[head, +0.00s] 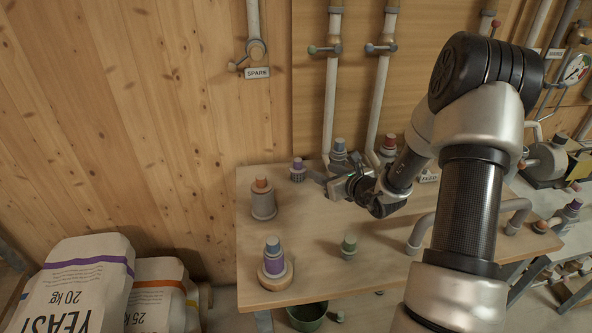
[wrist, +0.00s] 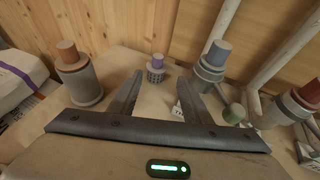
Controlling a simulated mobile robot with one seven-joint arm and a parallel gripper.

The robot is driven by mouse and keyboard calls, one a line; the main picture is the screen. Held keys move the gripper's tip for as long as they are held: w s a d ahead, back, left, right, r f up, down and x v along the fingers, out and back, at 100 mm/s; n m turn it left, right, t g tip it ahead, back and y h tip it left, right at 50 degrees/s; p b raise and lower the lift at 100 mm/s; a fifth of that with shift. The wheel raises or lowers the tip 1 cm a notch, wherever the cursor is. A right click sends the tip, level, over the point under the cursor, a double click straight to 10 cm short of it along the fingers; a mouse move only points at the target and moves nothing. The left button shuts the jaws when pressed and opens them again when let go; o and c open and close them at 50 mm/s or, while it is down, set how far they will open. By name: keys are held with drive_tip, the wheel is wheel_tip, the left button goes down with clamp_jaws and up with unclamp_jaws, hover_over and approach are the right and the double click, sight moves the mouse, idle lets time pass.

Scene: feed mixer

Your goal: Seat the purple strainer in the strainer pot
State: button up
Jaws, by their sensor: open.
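The purple strainer (head: 298,170) stands upright near the back edge of the table. It has a purple top and a dark, perforated-looking body. In the wrist view the strainer (wrist: 156,68) shows beyond and between the fingertips, apart from them. My gripper (head: 322,181) is open and empty to the right of the strainer, fingers pointing left towards it. The open gripper (wrist: 164,80) also shows in the wrist view. No pot is clearly marked as the strainer pot. A purple-banded pot with a blue top (head: 273,264) stands on a round base at the front left.
A grey pot with an orange top (head: 263,202) stands at the left. A green-topped piece (head: 349,246) is at the front. Blue-topped (wrist: 210,68) and red-topped (wrist: 298,100) fittings stand by the pipes. The middle of the table is mostly clear.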

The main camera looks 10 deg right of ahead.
sight(300, 163)
drive_tip(key=p+x, duration=0.1)
drive_tip(key=x, duration=1)
drive_tip(key=shift+w+a+f, duration=0.1)
drive_tip(key=shift+w+f, duration=0.15)
drive_tip(key=shift+w, duration=0.05)
drive_tip(key=shift+a+p+x, duration=0.15)
drive_tip(key=shift+x, duration=1.2)
drive_tip(key=shift+a+p+x, duration=0.15)
drive_tip(key=shift+x, duration=1.2)
drive_tip(key=shift+s, duration=0.15)
clamp_jaws()
